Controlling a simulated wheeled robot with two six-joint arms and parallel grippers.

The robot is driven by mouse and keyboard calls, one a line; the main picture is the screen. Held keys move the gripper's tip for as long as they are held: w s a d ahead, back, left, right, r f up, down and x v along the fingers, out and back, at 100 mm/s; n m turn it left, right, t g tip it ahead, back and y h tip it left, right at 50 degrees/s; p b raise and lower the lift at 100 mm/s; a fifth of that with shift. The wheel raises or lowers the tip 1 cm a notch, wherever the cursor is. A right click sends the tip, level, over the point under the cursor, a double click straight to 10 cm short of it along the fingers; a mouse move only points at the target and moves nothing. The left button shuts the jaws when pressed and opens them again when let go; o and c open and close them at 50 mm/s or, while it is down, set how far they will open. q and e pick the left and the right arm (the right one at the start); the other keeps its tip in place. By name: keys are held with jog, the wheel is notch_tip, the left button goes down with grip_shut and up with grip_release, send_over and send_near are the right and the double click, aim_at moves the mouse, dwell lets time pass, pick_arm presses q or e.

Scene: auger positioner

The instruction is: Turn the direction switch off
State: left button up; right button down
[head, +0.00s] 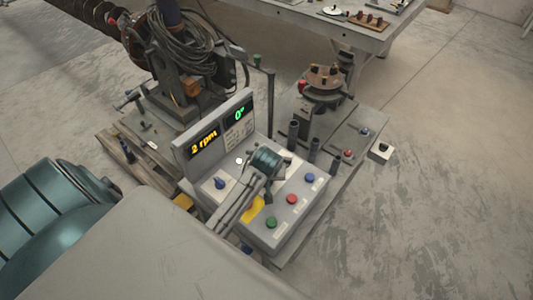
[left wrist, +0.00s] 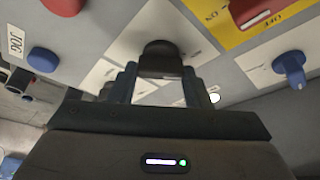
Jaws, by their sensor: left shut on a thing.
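The control panel (head: 283,222) stands in the middle of the head view. A black knob (left wrist: 160,50) on a white label plate sits between the fingers of my left gripper (left wrist: 160,73) in the left wrist view; the gripper is shut on it. I take this knob for the direction switch; its lettering is not readable. In the head view my left wrist covers the knob and the fingertips. The panel's upright display shows "2 rpm" (head: 204,145) and "0°" (head: 239,115). My right gripper is not in view.
A blue knob (head: 220,183) and a yellow plate (head: 252,210) lie beside my arm. Green (head: 271,222), red (head: 292,199) and blue (head: 310,178) buttons line the panel's right side. A machine with coiled cables (head: 190,45) stands behind. Open floor lies at right.

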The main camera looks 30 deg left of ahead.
pick_arm(q)
jog(key=m+h, duration=0.1)
jog(key=m, duration=0.3)
jog(key=shift+a+t, duration=0.1)
jog(key=shift+t, duration=0.2)
jog(key=shift+m+h, duration=0.8)
jog(key=shift+m, duration=1.1)
jog(key=o, duration=1)
jog(key=shift+s+r, duration=0.1)
jog(key=b+v, duration=0.2)
jog(key=v, duration=0.9)
jog(key=shift+s+b, duration=0.2)
jog(key=shift+b, duration=0.15)
